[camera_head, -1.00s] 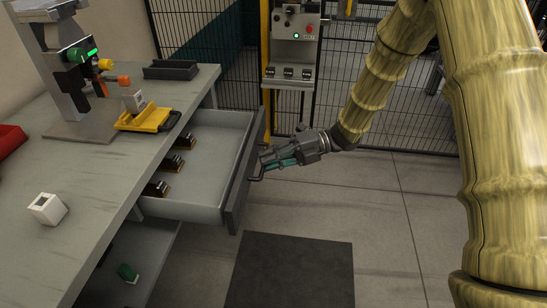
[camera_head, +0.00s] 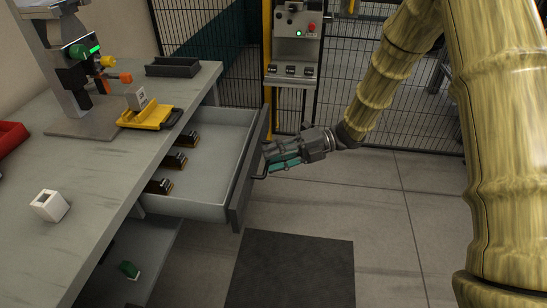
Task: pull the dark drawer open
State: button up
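The dark-fronted drawer (camera_head: 240,188) is pulled out from the workbench and stands wide open. Its light grey inside shows several small dark and brown blocks (camera_head: 173,161) along the bench side. A dark bar handle (camera_head: 262,176) sits on the outer face of the front. My gripper (camera_head: 270,157) is at the drawer front, its teal-padded fingers pointing left at the handle. The fingertips are partly hidden and small, so I cannot tell whether they are closed on the handle or just beside it.
The workbench (camera_head: 110,180) carries a clamp machine (camera_head: 72,65), a yellow holder (camera_head: 150,116), a dark tray (camera_head: 173,67), a white block (camera_head: 50,205) and a red bin (camera_head: 10,137). A dark mat (camera_head: 290,270) lies on clear floor. A control panel (camera_head: 297,30) and mesh fence stand behind.

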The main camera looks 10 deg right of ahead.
jog(key=v, duration=1.1)
jog(key=shift+d, duration=0.4)
jog(key=a+f+m+t+h, duration=0.1)
jog(key=a+f+m+t, duration=0.25)
jog(key=f+m, duration=0.35)
jog(key=a+f+m+t+h, duration=0.1)
jog(key=a+f+m+t, duration=0.1)
jog(key=f+m+t, duration=0.35)
jog(key=s+d+f+m+g+h, duration=0.1)
jog(key=s+d+f+m+h, duration=0.1)
jog(key=s+f+m+h, duration=0.55)
jog(key=s+d+f+m+h, duration=0.2)
jog(key=s+f+m, duration=0.6)
jog(key=f, duration=0.6)
jog(key=s+d+f+m+g+h, duration=0.25)
jog(key=s+m, duration=0.25)
jog(key=s, duration=0.6)
jog(key=s+d+f+m+g+h, duration=0.2)
jog(key=s+d+m+g, duration=0.15)
jog(key=s, duration=0.75)
notch_tip(320, 180, up, 13)
jog(key=p, duration=1.3)
jog(key=shift+a+r+p, duration=0.2)
jog(key=shift+a+p, duration=0.1)
jog(key=shift+p, duration=0.05)
